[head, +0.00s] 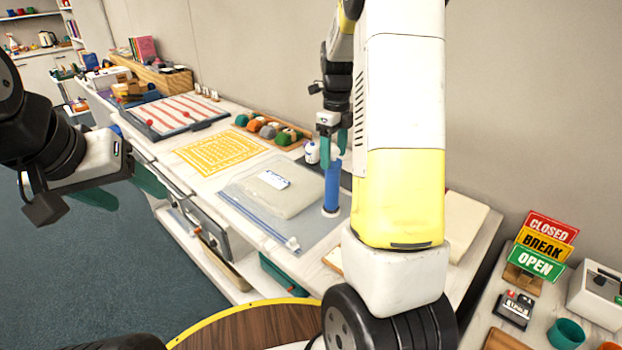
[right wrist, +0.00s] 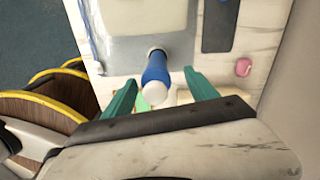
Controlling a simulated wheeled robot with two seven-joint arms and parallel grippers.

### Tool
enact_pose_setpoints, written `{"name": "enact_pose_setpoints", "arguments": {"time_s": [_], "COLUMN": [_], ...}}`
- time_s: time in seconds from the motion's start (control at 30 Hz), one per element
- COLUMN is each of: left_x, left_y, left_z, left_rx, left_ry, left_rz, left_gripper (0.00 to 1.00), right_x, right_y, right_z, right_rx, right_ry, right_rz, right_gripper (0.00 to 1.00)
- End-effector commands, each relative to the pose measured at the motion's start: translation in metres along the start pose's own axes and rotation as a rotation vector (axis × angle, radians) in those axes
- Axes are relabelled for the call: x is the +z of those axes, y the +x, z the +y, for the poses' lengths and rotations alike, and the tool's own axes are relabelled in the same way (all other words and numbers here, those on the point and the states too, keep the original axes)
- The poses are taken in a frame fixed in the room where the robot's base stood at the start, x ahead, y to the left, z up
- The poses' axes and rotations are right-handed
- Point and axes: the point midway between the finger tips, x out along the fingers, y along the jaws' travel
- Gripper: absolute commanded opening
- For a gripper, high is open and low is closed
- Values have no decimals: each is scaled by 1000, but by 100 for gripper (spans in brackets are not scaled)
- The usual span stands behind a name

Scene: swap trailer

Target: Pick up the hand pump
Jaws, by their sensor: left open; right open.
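In the right wrist view the hand pump (right wrist: 155,72) shows between the two green fingers. My right gripper (head: 335,148) is open at the pump's upper end, with a finger on either side (right wrist: 160,85); I cannot tell whether they touch it. My left gripper (head: 125,190) is open and empty, out over the floor left of the bench.
A tray of yarn-like balls (head: 272,130) and a yellow patterned mat (head: 220,152) lie further back. Signs (head: 540,245) stand at the far right.

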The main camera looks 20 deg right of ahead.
Motion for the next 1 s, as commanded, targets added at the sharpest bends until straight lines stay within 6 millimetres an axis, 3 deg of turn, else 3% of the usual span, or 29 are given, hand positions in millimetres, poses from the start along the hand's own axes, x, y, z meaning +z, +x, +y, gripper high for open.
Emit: {"name": "enact_pose_setpoints", "arguments": {"time_s": [0.33,0.67,0.77,1.0], "left_x": [0,0,0,0], "left_y": [0,0,0,0], "left_z": [0,0,0,0], "left_rx": [0,0,0,0], "left_ry": [0,0,0,0], "left_rz": [0,0,0,0], "left_gripper": [63,63,63,63], "right_x": [-4,-3,-3,-3], "right_y": [48,57,57,56], "right_z": [8,8,8,8], "right_rx": [2,0,0,0], "right_ry": [-2,-4,-4,-4], "right_rz": [1,-2,-2,-2], "right_gripper": [67,67,51,4]}}
